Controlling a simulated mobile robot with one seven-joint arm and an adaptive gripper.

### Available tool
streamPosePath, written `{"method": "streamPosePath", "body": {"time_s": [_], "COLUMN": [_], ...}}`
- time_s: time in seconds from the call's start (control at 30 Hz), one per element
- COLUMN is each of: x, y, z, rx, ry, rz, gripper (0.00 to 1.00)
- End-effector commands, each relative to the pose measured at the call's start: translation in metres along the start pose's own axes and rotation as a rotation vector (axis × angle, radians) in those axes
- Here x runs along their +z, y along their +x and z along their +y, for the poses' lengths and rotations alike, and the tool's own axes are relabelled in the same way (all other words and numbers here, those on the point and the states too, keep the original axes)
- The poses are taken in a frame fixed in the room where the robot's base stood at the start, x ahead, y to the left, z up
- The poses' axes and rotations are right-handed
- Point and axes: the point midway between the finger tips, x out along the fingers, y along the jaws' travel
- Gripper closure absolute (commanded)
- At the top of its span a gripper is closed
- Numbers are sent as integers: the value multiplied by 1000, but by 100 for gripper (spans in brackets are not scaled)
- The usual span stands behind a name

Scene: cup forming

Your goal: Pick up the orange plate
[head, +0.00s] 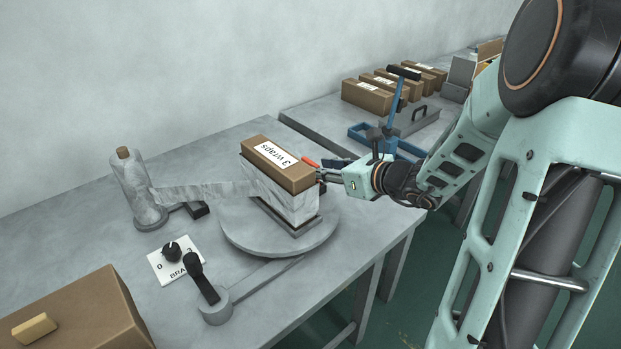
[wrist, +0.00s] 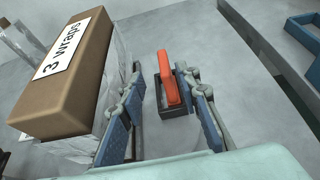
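The orange plate (wrist: 170,78) is a narrow upright piece standing in a dark holder (wrist: 178,110) in the wrist view. In the head view only a small part of the orange plate (head: 310,162) shows, just behind the right end of a wrapped box. My gripper (wrist: 159,72) is open. Its two blue-padded fingers are on either side of the orange plate in the wrist view, with a clear gap on the left and a narrower one on the right. In the head view my gripper (head: 322,172) points left, close to the box, which partly hides its fingertips.
The brown box (head: 277,168) labelled "3 wraps" stands on a round turntable (head: 240,238), right beside my left finger. Film runs from it to a roll (head: 140,190). A brake knob (head: 171,250) and a crank lever (head: 203,280) are in front. A blue tool (head: 395,112) stands behind.

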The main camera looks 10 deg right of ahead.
Motion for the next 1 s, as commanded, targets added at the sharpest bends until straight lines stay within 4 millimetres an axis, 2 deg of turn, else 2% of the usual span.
{"method": "streamPosePath", "body": {"time_s": [0.17, 0.47, 0.77, 1.0], "x": [-1, 0, 1, 1], "y": [14, 53, 57, 57], "z": [-1, -7, -7, -7], "rx": [2, 1, -1, -1], "ry": [-1, -2, -2, -2], "rz": [1, 0, 0, 0], "gripper": [70, 70, 70, 96]}}
